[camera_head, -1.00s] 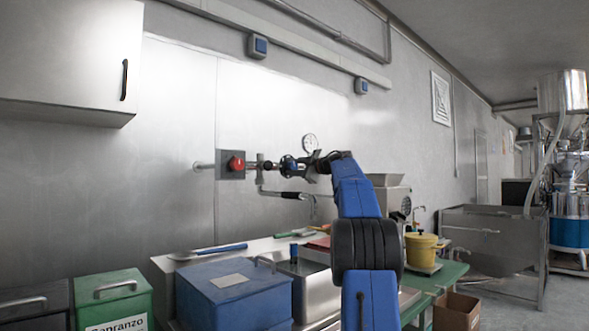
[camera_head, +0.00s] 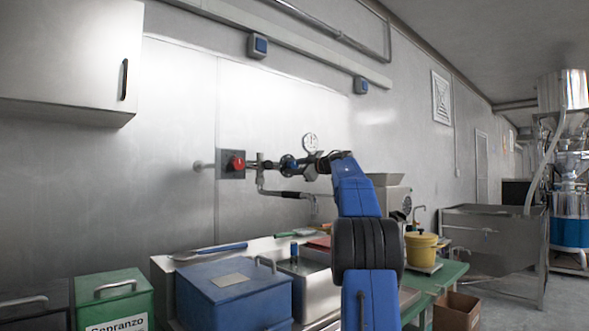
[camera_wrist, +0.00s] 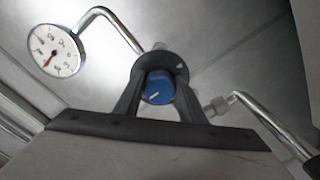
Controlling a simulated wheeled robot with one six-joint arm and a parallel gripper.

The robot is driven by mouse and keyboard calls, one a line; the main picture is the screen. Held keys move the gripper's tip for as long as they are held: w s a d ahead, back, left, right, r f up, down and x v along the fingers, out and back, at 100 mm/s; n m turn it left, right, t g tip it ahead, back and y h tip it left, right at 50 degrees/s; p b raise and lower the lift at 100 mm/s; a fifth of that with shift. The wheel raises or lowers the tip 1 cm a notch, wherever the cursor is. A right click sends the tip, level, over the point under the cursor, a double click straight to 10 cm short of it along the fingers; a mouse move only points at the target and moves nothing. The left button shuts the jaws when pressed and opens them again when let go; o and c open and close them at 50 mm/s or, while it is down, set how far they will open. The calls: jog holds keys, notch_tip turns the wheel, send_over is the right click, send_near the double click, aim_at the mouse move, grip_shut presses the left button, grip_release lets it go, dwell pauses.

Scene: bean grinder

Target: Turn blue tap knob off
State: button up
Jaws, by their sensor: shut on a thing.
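The blue tap knob (camera_wrist: 158,88) shows in the wrist view between the fingers of my gripper (camera_wrist: 160,75). It is round with a pale line mark on its face, pointing to the lower left. My gripper is shut on the knob, with a dark finger on each side of it. In the head view the blue knob (camera_head: 288,163) is small and sits on the wall pipework, just left of my gripper (camera_head: 300,166). The fingers and the contact are too small to tell there.
A pressure gauge (camera_wrist: 54,50) with a bent metal pipe (camera_wrist: 108,18) is close by at the left. A red knob (camera_head: 236,163) is on the wall at left. A spout with a black sleeve (camera_head: 292,195) hangs below. A blue box (camera_head: 235,297) stands on the counter.

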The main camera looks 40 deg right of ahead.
jog(key=o, duration=1)
jog(key=shift+d+f, duration=0.1)
jog(key=shift+o, duration=0.2)
jog(key=shift+s, duration=0.1)
jog(key=shift+s, duration=0.25)
jog(key=s, duration=1.6)
jog(key=shift+s+d, duration=0.3)
jog(key=shift+s, duration=0.05)
